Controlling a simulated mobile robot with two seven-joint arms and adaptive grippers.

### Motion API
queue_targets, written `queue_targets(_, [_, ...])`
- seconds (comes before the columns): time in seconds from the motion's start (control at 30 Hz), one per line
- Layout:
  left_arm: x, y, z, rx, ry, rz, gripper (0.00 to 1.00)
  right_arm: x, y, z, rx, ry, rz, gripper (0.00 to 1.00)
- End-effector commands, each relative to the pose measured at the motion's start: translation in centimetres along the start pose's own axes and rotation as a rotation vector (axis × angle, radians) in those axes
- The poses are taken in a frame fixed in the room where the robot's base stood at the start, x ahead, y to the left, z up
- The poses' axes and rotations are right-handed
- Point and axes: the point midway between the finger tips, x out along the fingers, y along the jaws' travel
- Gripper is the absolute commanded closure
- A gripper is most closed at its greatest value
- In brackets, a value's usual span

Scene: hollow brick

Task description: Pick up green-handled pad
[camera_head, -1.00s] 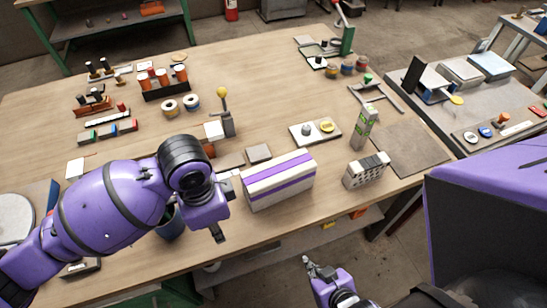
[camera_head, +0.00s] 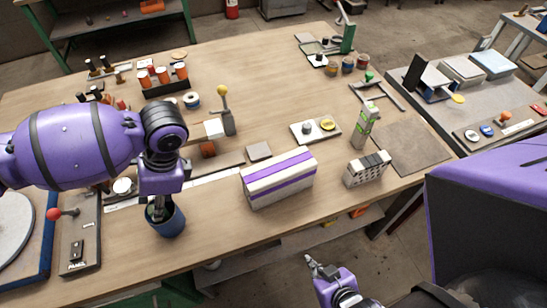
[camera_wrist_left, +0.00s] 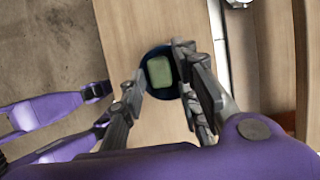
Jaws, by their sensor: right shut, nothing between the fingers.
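A pale green, rounded block-like top (camera_wrist_left: 159,72), which may be the green-handled pad, shows inside a dark blue cup (camera_wrist_left: 152,53) in the left wrist view. The cup (camera_head: 171,224) stands near the front edge of the wooden table in the head view. My left gripper (camera_wrist_left: 162,98) is open, with its fingers spread on either side of the green top. In the head view my left gripper (camera_head: 157,211) points down into the cup's mouth and hides most of its inside. My right gripper (camera_head: 310,262) is shut and empty, low in front of the table.
A white and purple striped box (camera_head: 278,178) stands right of the cup. A dark panel with a red-knobbed lever (camera_head: 55,214) lies to its left. The table centre has free room.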

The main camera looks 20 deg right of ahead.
Motion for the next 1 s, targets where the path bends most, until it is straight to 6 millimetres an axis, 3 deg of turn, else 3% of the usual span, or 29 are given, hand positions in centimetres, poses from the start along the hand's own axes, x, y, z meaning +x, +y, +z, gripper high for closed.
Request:
queue_targets(0.13, [1.37, 0.01, 0.04, 0.000, -0.001, -0.001, 0.70, 0.13, -0.07, -0.23, 0.001, 0.004, -0.001, 1.00])
queue_targets(0.37, [1.41, -0.03, 0.02, 0.000, 0.000, -0.003, 0.70, 0.14, -0.16, -0.30, 0.005, 0.006, -0.001, 1.00])
queue_targets(0.6, [1.36, -0.04, 0.01, 0.000, 0.001, -0.003, 1.00, 0.15, -0.25, -0.35, 0.008, 0.006, -0.001, 1.00])
queue_targets(1.0, [1.08, -0.08, 0.11, 0.000, 0.001, -0.005, 1.00, 0.15, -0.24, -0.40, 0.007, 0.007, -0.001, 1.00])
